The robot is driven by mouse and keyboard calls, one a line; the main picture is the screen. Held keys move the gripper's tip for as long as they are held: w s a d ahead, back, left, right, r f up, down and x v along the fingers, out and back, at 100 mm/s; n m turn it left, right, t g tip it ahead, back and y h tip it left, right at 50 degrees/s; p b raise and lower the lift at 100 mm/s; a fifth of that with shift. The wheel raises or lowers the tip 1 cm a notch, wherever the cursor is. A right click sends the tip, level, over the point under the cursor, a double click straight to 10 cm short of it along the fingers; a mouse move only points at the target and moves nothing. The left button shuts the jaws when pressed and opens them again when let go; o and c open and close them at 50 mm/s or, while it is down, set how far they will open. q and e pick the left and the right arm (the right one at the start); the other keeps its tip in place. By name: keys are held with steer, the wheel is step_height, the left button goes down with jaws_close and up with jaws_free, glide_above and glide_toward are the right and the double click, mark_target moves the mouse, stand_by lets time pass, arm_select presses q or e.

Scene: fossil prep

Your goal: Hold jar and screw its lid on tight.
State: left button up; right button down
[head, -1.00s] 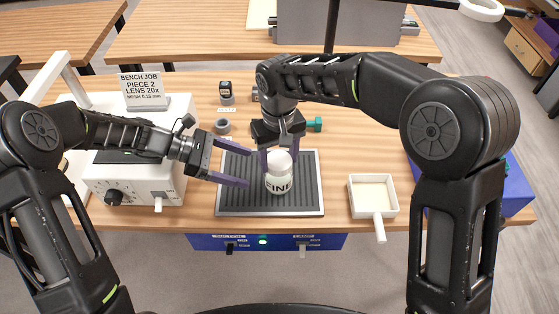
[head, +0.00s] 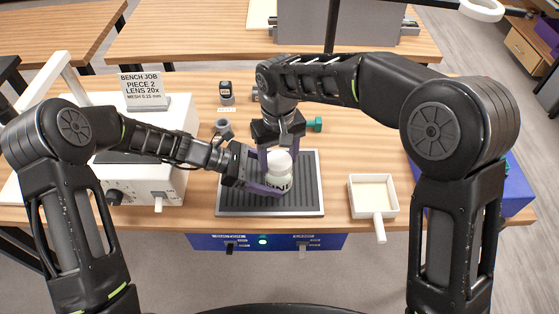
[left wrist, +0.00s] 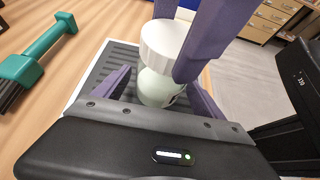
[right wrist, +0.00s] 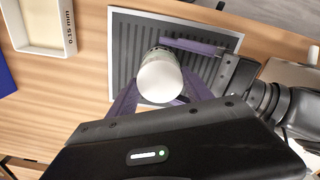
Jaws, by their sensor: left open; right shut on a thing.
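A pale jar (head: 279,183) with dark lettering stands upright on the dark ribbed mat (head: 235,205) of the bench; it also shows in the left wrist view (left wrist: 155,88). A white lid (head: 279,163) sits on top of it, and it shows in the left wrist view (left wrist: 165,42) and right wrist view (right wrist: 160,80). My right gripper (right wrist: 155,85) comes from above and is shut on the lid. My left gripper (head: 270,180) is open low at the jar's side, one finger on either side of the jar body. Whether its fingers touch the jar cannot be told.
A white tray (head: 355,205) with a handle stands right of the mat. A white box with knobs (head: 135,185) stands left.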

arm_select(q)
steer(key=shift+d+f, duration=0.2)
steer(key=shift+d, duration=0.2)
steer(key=shift+c, duration=0.6)
jaws_close()
stand_by(0.9)
stand_by(0.5)
arm_select(e)
steer(key=shift+c, duration=1.8)
jaws_free()
steer(key=shift+r, duration=1.55)
steer(key=shift+f, duration=0.2)
